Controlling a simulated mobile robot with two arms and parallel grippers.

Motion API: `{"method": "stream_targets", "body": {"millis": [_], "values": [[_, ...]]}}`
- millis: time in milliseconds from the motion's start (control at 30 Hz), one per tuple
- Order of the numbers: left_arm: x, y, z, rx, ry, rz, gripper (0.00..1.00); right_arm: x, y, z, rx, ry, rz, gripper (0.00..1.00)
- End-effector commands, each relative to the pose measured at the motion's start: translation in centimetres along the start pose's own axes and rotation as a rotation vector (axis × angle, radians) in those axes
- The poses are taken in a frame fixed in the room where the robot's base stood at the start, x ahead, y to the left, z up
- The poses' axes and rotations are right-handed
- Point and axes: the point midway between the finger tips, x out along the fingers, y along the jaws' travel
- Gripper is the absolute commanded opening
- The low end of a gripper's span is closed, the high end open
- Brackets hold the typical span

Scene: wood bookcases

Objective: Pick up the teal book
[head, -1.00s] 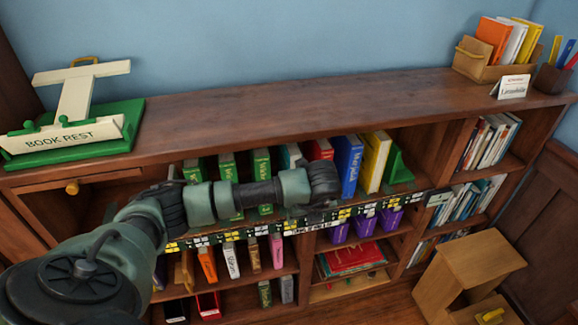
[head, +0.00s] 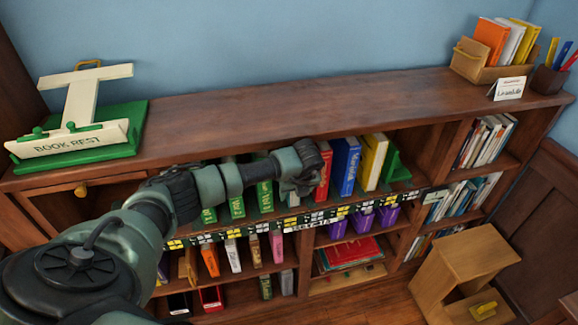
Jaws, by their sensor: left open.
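The teal book (head: 292,199) stands upright on the upper shelf, between the green books and the red book (head: 323,171). My left gripper and wrist cover most of it in the head view; only a low sliver of its spine seems to show. My left gripper (head: 306,180) is open and right in front of this book, close to the red book's left side. I cannot tell whether it touches either book. My right gripper is not in view.
Several green books (head: 235,206) stand left; a blue book (head: 345,166), a yellow book (head: 372,162) and a green bookend (head: 395,168) stand right. The green-and-white book rest (head: 75,135) is on the bookcase top (head: 270,112), whose middle is clear. A wooden step stool (head: 465,265) stands at right.

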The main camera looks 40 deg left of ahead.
Motion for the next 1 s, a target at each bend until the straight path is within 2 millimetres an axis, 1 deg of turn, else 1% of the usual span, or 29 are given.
{"method": "stream_targets", "body": {"millis": [700,1000], "values": [[0.47,-0.02,-0.24,0.000,0.000,-0.001,0.60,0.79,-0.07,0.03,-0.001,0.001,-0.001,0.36],[0.45,-0.02,-0.23,0.000,0.000,-0.001,0.60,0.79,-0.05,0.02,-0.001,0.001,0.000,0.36]]}}
